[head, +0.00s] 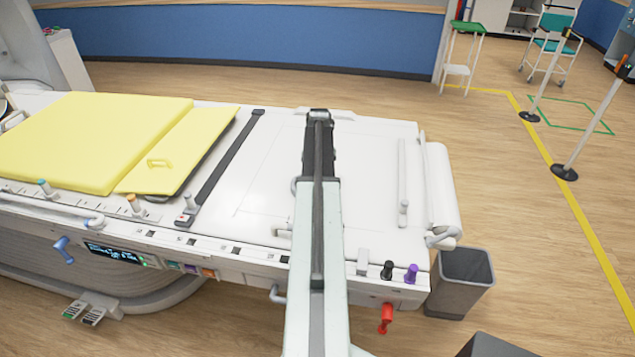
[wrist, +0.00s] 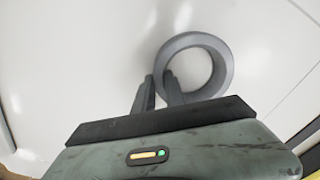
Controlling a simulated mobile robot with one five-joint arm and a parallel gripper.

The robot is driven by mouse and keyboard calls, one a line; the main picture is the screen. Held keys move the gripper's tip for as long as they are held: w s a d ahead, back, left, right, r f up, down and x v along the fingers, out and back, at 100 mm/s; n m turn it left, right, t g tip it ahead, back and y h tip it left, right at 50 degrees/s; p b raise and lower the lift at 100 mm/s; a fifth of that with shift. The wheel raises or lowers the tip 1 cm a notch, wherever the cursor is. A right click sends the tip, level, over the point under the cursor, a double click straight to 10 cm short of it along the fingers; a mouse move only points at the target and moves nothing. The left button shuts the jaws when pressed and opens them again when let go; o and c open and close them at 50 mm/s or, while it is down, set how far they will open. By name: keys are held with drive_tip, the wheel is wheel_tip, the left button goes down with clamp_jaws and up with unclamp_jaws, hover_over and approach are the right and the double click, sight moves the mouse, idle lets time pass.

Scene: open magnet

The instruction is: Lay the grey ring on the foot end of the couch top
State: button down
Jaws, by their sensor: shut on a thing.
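The grey ring (wrist: 190,41) shows in the wrist view, with my gripper (wrist: 158,86) shut on its near-left wall, one finger outside and one inside the hole. White surface lies beneath the ring; whether they touch, I cannot tell. In the head view the white couch top (head: 375,165) runs left to right, and my arm reaches across its right part. My gripper's end (head: 319,114) is near the far edge there; the fingers and ring are hidden behind my arm.
A yellow pad (head: 85,140) covers the couch's left part. A dark strap (head: 228,165) crosses it. A white rail (head: 402,180) and a white roll (head: 440,190) are at the right end. Knobs (head: 411,273) line the near edge. A grey bin (head: 463,280) stands on the floor.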

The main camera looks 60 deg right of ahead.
drive_tip(key=c, duration=1.4)
unclamp_jaws()
drive_tip(key=shift+f, duration=0.1)
wheel_tip(320, 180, up, 12)
drive_tip(key=p, duration=1.2)
